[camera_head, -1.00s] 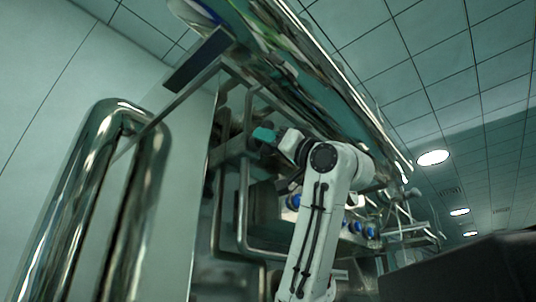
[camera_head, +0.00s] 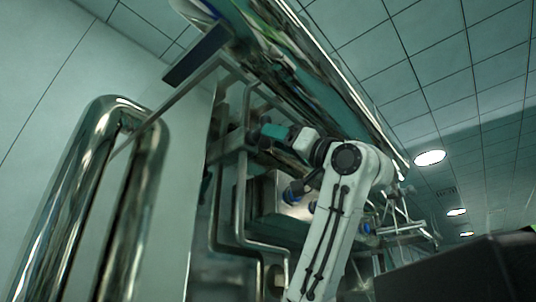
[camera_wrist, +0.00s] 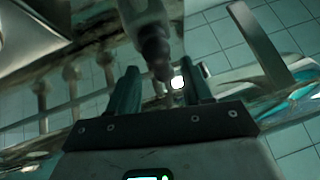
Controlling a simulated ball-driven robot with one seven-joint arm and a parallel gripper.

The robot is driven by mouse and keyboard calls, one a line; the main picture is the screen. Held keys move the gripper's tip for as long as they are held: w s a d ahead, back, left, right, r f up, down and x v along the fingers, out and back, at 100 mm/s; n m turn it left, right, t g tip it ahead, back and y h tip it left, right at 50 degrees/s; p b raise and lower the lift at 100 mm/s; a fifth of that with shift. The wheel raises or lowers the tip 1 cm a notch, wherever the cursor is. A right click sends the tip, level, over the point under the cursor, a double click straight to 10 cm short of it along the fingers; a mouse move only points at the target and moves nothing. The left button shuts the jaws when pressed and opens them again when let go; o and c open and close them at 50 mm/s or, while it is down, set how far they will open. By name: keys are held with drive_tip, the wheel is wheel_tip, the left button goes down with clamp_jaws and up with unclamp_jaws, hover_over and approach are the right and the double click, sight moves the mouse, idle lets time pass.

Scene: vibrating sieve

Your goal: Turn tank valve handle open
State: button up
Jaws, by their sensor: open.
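In the wrist view, my gripper (camera_wrist: 162,66) is open, with its two dark fingers apart. A grey rod with a dark rounded end (camera_wrist: 155,48) shows in the gap between the fingertips. I cannot tell whether it touches them or whether it is the tank valve handle. A flat metal bar (camera_wrist: 258,45) slants down at the right, outside the fingers. In the head view, the end of my arm reaches left below the large shiny tank (camera_head: 330,95). A teal part (camera_head: 275,132) shows at its tip; fingers and handle cannot be told apart there.
A thick polished pipe loop (camera_head: 95,170) stands at the left in the head view. Thin metal tube frames (camera_head: 240,205) and a metal box (camera_head: 283,195) lie below and beside my arm. A dark block (camera_head: 470,270) fills the lower right.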

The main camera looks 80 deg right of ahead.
drive_tip(key=b+v, duration=0.1)
drive_tip(key=v, duration=0.5)
drive_tip(key=shift+s+b, duration=0.2)
drive_tip(key=shift+b, duration=0.1)
drive_tip(key=shift+a, duration=0.15)
